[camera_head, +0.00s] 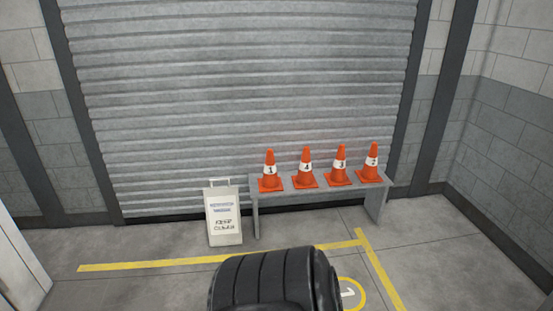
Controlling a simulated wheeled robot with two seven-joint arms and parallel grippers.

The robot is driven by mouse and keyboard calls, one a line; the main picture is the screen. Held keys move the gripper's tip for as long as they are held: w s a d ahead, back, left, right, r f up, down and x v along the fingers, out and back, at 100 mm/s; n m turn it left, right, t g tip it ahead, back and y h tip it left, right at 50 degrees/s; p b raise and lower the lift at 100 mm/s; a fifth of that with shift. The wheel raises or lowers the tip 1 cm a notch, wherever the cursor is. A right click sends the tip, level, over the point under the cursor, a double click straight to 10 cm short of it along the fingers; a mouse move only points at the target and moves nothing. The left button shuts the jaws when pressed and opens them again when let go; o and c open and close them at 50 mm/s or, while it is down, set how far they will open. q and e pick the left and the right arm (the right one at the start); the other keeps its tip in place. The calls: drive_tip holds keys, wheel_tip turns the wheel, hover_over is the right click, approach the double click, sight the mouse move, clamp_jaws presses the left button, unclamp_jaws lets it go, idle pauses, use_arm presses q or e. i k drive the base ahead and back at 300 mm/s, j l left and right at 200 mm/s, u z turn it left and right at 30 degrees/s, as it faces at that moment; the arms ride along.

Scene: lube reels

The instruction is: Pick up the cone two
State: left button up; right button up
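Cone two (372,162) is orange with a white band marked 2. It stands upright at the right end of a low grey bench (310,197) against the shutter. The cone marked 3 (340,165) is beside it on the left, then the cone marked 4 (306,168), then the cone marked 1 (270,171) at the left end. All stand upright in a row. Neither of my grippers shows in the head view.
A white "keep clear" sign (223,217) stands left of the bench. Yellow lines (380,270) mark the floor. The floor at the right (450,255) is clear.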

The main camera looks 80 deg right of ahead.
sight(369, 174)
drive_tip(key=z, duration=3.2)
